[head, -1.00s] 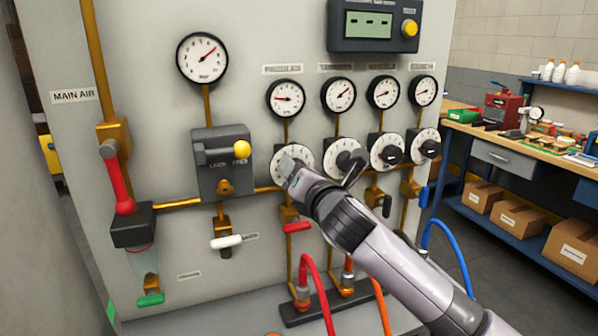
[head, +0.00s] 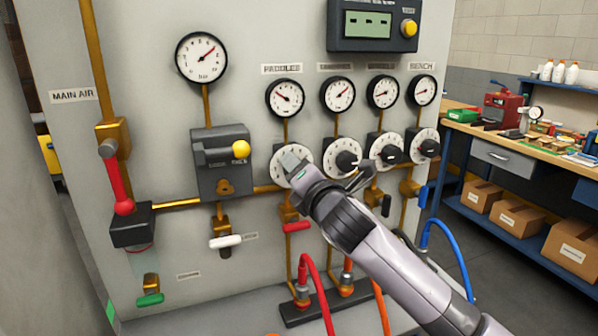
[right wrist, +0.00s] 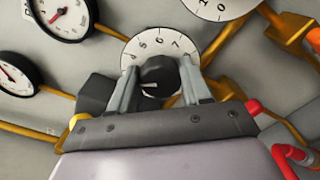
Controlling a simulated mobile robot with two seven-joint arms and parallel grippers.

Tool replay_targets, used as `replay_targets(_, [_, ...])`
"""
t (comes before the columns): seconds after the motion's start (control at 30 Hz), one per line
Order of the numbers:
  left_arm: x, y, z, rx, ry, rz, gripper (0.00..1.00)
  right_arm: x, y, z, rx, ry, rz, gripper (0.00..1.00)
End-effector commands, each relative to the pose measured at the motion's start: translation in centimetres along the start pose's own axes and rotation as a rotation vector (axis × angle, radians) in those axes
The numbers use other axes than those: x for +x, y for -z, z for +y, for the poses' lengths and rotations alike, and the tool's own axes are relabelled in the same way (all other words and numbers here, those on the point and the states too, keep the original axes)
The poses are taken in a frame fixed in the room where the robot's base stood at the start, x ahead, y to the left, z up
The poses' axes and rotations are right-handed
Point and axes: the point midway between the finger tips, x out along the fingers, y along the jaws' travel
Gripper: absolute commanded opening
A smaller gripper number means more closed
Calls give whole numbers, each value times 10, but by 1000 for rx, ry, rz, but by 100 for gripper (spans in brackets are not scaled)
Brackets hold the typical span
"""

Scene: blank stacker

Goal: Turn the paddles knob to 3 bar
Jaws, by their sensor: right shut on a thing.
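The paddles knob is a black knob (right wrist: 158,76) on a white numbered dial (right wrist: 143,47), with 5, 6 and 7 readable in the right wrist view. Its white mark points left there. In the head view the dial (head: 278,165) is the leftmost of the row, and my right gripper (head: 292,164) hides its knob. My right gripper's fingers (right wrist: 158,88) are shut on the knob's two sides. The paddles gauge (head: 285,98) hangs above, its needle pointing up and left; its figures are too small to read. My left gripper is not in view.
Other dials stand close on the right, the nearest one (head: 337,157) beside my right wrist. A yellow-tipped lever box (head: 222,178) is to the left. A red valve handle (head: 297,227) and hoses are below. A workbench (head: 543,160) stands at far right.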

Motion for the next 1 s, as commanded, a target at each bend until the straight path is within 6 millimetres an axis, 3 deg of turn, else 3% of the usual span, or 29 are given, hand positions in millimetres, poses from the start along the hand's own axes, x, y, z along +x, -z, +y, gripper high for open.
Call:
replay_targets(0.07, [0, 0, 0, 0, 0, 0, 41, 0, -1, 0, -1, -1, -2, 17])
replay_targets(0.1, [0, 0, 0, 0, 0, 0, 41, 0, -1, 1, -1, -1, -2, 54])
replay_targets(0.17, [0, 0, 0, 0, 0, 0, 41, 0, -1, 0, -1, -1, -2, 72])
replay_targets(0.57, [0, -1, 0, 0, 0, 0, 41, -4, 0, 0, -2, -1, -1, 72])
replay_targets(1.0, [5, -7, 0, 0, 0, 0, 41, -50, 0, -1, -3, -2, 0, 72])
